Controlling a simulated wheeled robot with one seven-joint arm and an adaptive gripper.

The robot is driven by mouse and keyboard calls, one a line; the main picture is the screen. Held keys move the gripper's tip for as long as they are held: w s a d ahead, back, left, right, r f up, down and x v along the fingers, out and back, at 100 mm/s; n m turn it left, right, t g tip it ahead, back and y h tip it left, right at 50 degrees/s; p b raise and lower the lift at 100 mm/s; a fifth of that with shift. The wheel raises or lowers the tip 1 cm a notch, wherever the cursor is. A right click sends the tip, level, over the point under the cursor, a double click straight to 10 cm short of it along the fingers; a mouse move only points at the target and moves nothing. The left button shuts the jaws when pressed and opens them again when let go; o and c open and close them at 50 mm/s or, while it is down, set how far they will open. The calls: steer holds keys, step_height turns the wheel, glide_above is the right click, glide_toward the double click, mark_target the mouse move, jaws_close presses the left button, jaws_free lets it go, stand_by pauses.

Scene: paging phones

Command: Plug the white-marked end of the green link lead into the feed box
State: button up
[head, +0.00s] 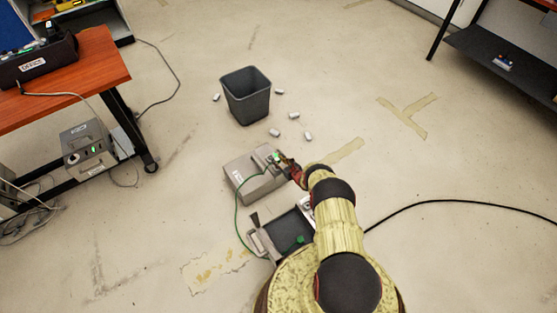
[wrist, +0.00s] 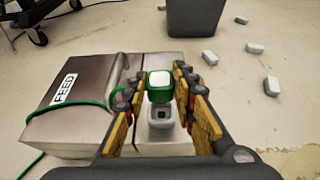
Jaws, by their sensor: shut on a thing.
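The feed box (head: 240,180) is a grey box on the floor, and its FEED label faces up in the wrist view (wrist: 67,88). My gripper (wrist: 158,92) is shut on the green plug with a white top (wrist: 159,84), the white-marked end of the green link lead (head: 237,215). In the wrist view the plug appears just beyond a grey socket (wrist: 161,119) on the box; I cannot tell whether they touch. In the head view my gripper (head: 281,160) is over the box's right side. The lead's other green end (head: 300,239) lies at a dark tray (head: 285,230).
A dark bin (head: 246,95) stands behind the box, with several small white pieces (head: 274,132) on the floor around it. An orange-topped table (head: 75,70) is at left and a dark shelf (head: 510,65) at right. A black cable (head: 450,202) crosses the floor at right.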

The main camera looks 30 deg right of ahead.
steer(key=shift+f, duration=1.9)
steer(key=o, duration=1.2)
steer(key=shift+o, duration=0.2)
steer(key=shift+s+d+r, duration=0.1)
steer(key=shift+s+r, duration=0.15)
steer(key=shift+s, duration=0.4)
steer(key=v, duration=1)
steer(key=shift+s, duration=0.3)
